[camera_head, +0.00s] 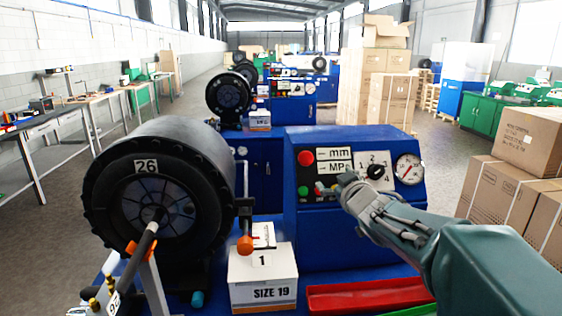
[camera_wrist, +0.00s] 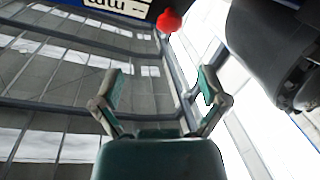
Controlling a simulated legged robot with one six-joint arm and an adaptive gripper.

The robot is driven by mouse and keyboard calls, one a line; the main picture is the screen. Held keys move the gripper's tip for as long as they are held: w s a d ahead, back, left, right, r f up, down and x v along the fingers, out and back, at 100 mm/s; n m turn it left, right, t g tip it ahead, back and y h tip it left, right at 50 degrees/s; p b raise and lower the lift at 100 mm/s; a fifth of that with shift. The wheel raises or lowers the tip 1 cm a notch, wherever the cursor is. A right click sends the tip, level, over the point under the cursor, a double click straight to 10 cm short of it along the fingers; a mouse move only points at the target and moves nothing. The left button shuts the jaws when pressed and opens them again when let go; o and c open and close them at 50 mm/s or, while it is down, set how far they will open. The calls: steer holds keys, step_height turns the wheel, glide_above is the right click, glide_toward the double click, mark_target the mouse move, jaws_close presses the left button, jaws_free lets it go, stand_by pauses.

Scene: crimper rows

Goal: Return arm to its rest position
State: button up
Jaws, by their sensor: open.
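My gripper (camera_head: 345,182) is in front of the blue crimper's control panel (camera_head: 358,170), at the end of my green-grey arm, which reaches in from the lower right. In the wrist view my gripper (camera_wrist: 160,85) has its two fingers spread apart with nothing between them. A red button (camera_head: 306,158) is up and left of the gripper in the head view; it also shows at the top of the wrist view (camera_wrist: 168,20). A green button (camera_head: 303,190) is left of the fingertips. I cannot tell whether the fingers touch the panel.
The black crimper head marked 26 (camera_head: 160,190) stands at left. A white SIZE 19 box (camera_head: 262,278) and a red tray (camera_head: 368,294) sit below the panel. Cardboard boxes (camera_head: 525,140) are stacked at right. Open floor (camera_head: 190,110) lies to the left, beside workbenches (camera_head: 50,128).

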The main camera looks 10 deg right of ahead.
steer(key=s+a+f+m+g+h, duration=0.1)
steer(key=s+f+m+g, duration=0.1)
steer(key=s, duration=0.9)
steer(key=s+a+f+m+g, duration=0.1)
steer(key=s+f+g, duration=0.4)
steer(key=s, duration=0.6)
steer(key=s+a+f+m+g+h, duration=0.1)
steer(key=s+a+f+m+g, duration=0.1)
steer(key=s+f, duration=0.5)
steer(key=s+m+g, duration=0.1)
steer(key=s+g, duration=0.1)
steer(key=s, duration=0.2)
steer(key=shift+s+h, duration=0.15)
steer(key=shift+h, duration=0.15)
